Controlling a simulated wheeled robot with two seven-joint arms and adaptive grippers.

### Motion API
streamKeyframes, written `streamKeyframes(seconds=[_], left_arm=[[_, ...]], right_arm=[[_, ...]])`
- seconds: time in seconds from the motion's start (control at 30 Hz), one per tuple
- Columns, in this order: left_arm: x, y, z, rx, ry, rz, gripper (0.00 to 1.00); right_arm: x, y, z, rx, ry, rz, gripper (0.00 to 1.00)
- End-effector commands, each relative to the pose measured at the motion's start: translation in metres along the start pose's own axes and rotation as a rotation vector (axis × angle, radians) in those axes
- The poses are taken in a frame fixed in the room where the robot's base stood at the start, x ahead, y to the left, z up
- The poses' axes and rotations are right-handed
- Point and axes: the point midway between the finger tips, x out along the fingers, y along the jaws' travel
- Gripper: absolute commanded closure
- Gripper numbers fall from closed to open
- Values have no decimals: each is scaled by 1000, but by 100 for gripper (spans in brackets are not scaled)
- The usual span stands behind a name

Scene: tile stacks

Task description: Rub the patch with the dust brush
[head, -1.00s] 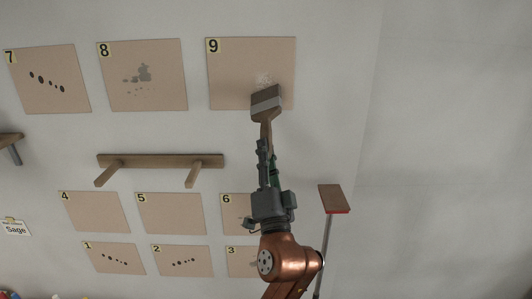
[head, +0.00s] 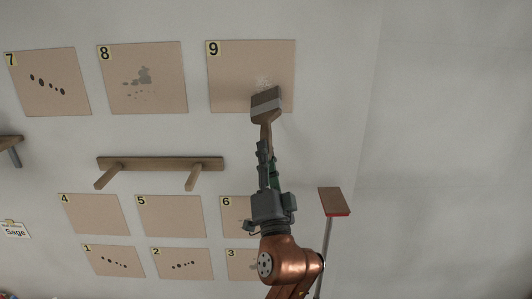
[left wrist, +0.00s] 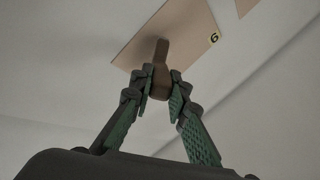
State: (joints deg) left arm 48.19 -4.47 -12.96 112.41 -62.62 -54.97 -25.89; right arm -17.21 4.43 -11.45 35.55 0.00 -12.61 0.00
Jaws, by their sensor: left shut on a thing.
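The dust brush (head: 266,101) has a wide brown head with a grey band and a wooden handle. My left gripper (head: 265,150) is shut on its handle, which also shows in the left wrist view (left wrist: 161,70). The brush head points up the wall and overlaps the lower middle of panel 9 (head: 232,72). The patch (head: 263,81) is a pale dusty speckle on panel 9, just above the brush tip. Part of it may be hidden by the brush. I cannot tell whether the bristles touch the panel. My right gripper is out of view.
Panel 8 (head: 165,100) and panel 7 (head: 70,102) are to the left, with marks on them. A brown block on a pole (head: 333,201) stands right of my arm. The wall at far right is bare.

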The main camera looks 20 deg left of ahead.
Motion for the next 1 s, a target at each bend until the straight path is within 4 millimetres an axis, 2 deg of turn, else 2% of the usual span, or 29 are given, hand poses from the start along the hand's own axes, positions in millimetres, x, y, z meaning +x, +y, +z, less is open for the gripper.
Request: streamKeyframes(seconds=[0.03,0.17,0.7,1.0], left_arm=[[-3,4,3,0,0,0,100],[-3,5,3,0,0,-1,100],[18,-24,-16,-1,1,0,100],[18,-23,-16,0,0,0,100]], right_arm=[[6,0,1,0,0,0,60],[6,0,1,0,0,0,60],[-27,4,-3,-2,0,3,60],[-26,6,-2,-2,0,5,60]])
